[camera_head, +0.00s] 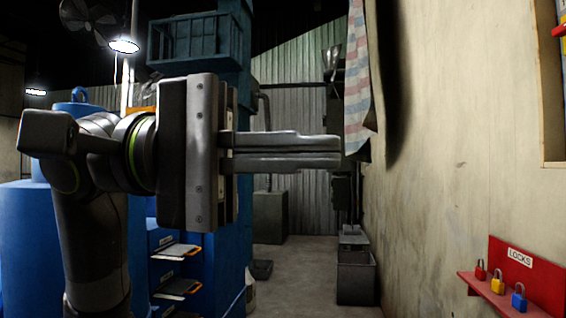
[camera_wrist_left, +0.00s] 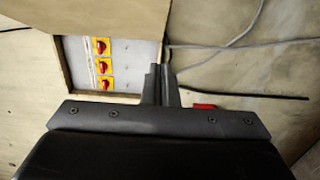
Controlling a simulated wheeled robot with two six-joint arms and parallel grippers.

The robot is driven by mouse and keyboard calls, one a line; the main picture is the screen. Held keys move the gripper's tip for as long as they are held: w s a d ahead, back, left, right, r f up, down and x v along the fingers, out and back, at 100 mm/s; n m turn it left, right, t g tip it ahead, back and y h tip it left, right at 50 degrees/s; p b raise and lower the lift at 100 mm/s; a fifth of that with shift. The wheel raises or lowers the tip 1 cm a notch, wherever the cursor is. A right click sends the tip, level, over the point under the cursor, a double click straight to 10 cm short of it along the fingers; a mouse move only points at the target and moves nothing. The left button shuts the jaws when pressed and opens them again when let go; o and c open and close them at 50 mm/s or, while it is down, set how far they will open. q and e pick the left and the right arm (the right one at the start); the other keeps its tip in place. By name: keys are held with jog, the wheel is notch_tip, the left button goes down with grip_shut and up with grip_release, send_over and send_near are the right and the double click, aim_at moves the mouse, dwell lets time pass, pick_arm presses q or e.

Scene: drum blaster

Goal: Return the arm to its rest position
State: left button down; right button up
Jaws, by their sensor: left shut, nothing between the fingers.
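My left gripper (camera_head: 338,152) is raised in the middle of the head view, its arm coming in from the left. Its two fingers lie together and point right, toward the pale wall. They are shut with nothing between them. In the left wrist view the fingers (camera_wrist_left: 160,70) are also together, in front of a grey panel (camera_wrist_left: 128,58) with several red-and-yellow rotary switches (camera_wrist_left: 102,46). A small red object (camera_wrist_left: 204,106) shows just right of the fingers. My right gripper is in neither view.
The pale wall (camera_head: 450,120) fills the right side. A red rack (camera_head: 528,275) labelled LOCKS holds red, yellow and blue padlocks. A striped cloth (camera_head: 357,80) hangs near the fingertips. Blue drums (camera_head: 30,240) and blue trays stand left. Dark cables (camera_wrist_left: 240,92) run along the wall. Floor (camera_head: 305,265) shows ahead.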

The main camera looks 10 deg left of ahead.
pick_arm(q)
jog(key=shift+s+a, duration=0.2)
jog(key=shift+a, duration=0.05)
jog(key=shift+w, duration=0.1)
